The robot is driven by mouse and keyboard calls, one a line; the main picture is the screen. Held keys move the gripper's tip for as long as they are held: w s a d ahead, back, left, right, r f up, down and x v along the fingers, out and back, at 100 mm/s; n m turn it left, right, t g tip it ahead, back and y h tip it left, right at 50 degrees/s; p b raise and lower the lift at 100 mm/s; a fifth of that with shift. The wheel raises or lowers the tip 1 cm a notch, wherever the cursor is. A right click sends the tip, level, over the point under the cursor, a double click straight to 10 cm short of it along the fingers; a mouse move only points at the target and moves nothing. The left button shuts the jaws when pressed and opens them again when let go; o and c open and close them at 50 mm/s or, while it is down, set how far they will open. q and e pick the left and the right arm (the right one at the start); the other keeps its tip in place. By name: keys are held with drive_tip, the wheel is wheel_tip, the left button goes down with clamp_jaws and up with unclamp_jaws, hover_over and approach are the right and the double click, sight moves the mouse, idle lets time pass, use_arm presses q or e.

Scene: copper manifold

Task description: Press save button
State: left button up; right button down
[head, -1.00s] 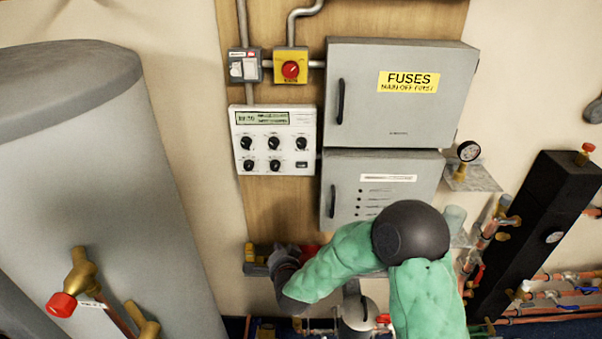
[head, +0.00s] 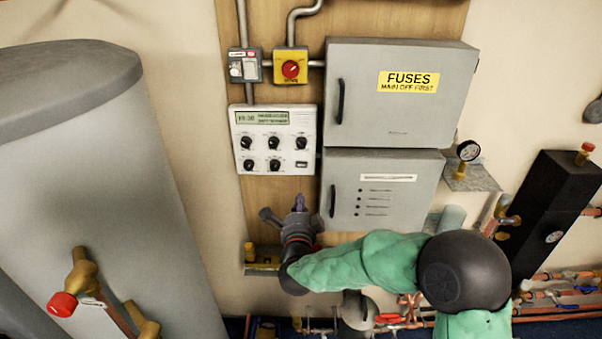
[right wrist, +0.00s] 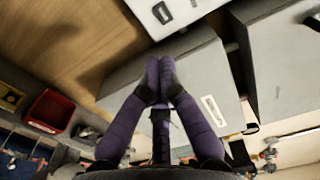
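The white control panel (head: 273,170) hangs on the wooden board, with a green display on top and several black knobs. A small dark rectangular button (head: 302,164) sits at its lower right; no save label is readable on it. The right wrist view shows part of the panel at the top, with the dark button (right wrist: 161,13) on it. My right gripper (head: 300,202) points up from below the panel, its purple fingertips a little under the panel's lower edge. In the right wrist view its fingers (right wrist: 160,76) are together and empty, apart from the button. My left gripper is out of view.
Two grey fuse cabinets (head: 400,112) (head: 400,205) stand right of the panel. A yellow box with a red rotary switch (head: 290,69) is above it. A grey tank (head: 80,180) fills the left. Copper pipes and valves are at the lower right. Bare board lies below the panel.

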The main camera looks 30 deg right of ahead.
sight(301, 167)
drive_tip(key=x, duration=1.4)
drive_tip(key=shift+a+b, duration=0.1)
drive_tip(key=shift+b, duration=0.2)
